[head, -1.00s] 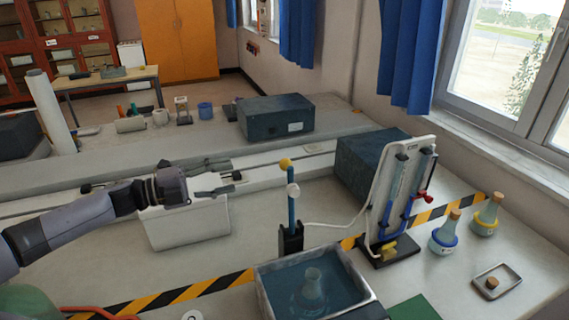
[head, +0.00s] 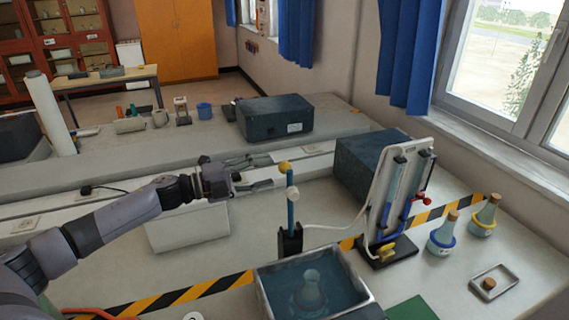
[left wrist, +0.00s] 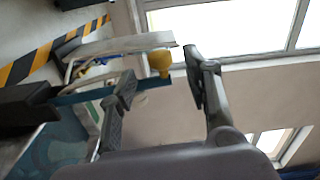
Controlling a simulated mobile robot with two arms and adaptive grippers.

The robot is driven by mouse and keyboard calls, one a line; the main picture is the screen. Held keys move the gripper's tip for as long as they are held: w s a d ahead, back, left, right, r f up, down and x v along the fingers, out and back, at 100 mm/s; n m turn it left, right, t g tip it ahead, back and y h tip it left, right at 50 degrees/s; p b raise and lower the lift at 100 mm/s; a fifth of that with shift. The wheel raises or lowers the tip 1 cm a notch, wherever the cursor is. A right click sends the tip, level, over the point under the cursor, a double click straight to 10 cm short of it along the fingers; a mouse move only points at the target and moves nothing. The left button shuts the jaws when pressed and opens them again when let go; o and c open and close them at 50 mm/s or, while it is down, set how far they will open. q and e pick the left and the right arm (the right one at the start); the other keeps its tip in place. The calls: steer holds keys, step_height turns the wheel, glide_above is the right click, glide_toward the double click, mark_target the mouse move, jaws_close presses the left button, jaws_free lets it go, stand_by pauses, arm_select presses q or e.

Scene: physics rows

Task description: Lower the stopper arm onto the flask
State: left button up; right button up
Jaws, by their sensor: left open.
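The clear flask (head: 311,291) sits in that tray. My left gripper (head: 272,172) is open and points right, its fingertips just left of the yellow ball (head: 285,167). In the left wrist view the yellow ball (left wrist: 160,64) shows between the open fingers, apart from both. My right gripper is out of view.
A white rack with blue tubes (head: 395,195) stands to the right of the stopper arm, with a white hose between. Two corked flasks (head: 442,235) are further right. A dark box (head: 365,165) is behind. A white box (head: 190,228) sits below my left arm.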

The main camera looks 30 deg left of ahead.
mark_target(281, 164)
arm_select(q)
steer(key=p+x, duration=0.2)
steer(key=x, duration=0.3)
steer(key=shift+r, duration=0.15)
steer(key=shift+w+d, duration=0.4)
steer(key=shift+c, duration=0.5)
jaws_close()
